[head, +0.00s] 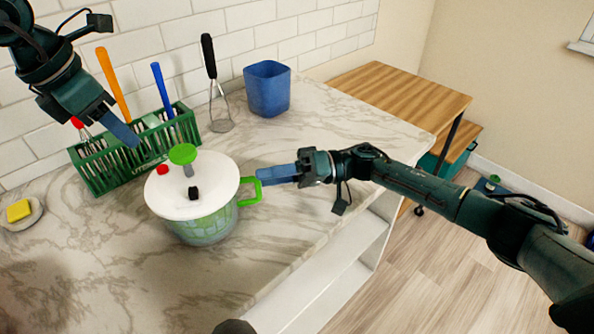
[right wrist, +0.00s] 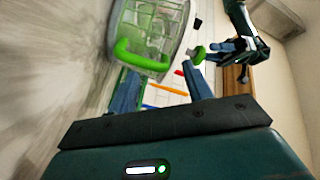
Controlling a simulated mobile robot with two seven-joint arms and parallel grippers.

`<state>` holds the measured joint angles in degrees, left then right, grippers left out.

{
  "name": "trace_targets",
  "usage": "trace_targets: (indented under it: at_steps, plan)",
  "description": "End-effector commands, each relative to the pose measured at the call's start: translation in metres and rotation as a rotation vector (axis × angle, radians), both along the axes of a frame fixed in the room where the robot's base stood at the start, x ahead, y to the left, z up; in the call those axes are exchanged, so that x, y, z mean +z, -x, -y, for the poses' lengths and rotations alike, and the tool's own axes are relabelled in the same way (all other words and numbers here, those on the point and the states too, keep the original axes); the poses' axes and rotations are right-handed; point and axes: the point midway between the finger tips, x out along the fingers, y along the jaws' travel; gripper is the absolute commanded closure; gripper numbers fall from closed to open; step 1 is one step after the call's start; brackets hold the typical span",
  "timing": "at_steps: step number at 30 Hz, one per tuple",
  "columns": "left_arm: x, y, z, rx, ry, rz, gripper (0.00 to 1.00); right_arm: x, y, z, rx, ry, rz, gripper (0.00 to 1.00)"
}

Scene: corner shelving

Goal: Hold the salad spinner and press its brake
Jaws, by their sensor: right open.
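The salad spinner (head: 206,221) stands upright on the marble counter, a clear bowl under a white lid (head: 217,180). On the lid are a green knob (head: 182,153), a black button (head: 194,193) and a red button (head: 162,169). Its green handle (head: 251,190) points right. My right gripper (head: 260,175) is open at the handle; the handle also shows large in the right wrist view (right wrist: 140,60), close to the fingertips. I see no clear grip on it. My left gripper (head: 132,140) hangs above and left of the lid, apart from it; its finger gap is unclear.
Behind the spinner a green rack (head: 100,178) holds utensils. A yellow sponge (head: 18,211) lies at far left. The counter in front is clear; a wooden table (head: 400,95) stands beyond its right edge.

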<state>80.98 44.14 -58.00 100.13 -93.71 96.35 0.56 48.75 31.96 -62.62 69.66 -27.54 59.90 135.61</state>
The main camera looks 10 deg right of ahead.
Motion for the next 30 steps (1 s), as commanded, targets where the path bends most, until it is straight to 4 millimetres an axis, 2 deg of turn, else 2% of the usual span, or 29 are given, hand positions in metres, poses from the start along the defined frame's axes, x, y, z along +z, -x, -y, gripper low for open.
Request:
trace_targets:
  at_steps: [1, 6, 17, 30]
  plan:
    - [0.000, 0.000, 0.000, 0.000, 0.000, 0.000, 0.64, 0.000, 0.000, -0.008, 0.001, -0.002, 0.001, 0.50]
    - [0.000, 0.000, 0.000, 0.000, 0.000, 0.000, 0.64, 0.000, 0.000, -0.021, 0.000, 0.000, 0.002, 0.50]
    - [0.000, 0.000, 0.000, 0.000, 0.000, 0.000, 0.64, 0.000, 0.000, -0.025, -0.001, 0.000, 0.001, 0.51]
    - [0.000, 0.000, 0.000, 0.000, 0.000, 0.000, 0.64, 0.000, 0.000, -0.024, -0.001, 0.000, 0.001, 0.87]
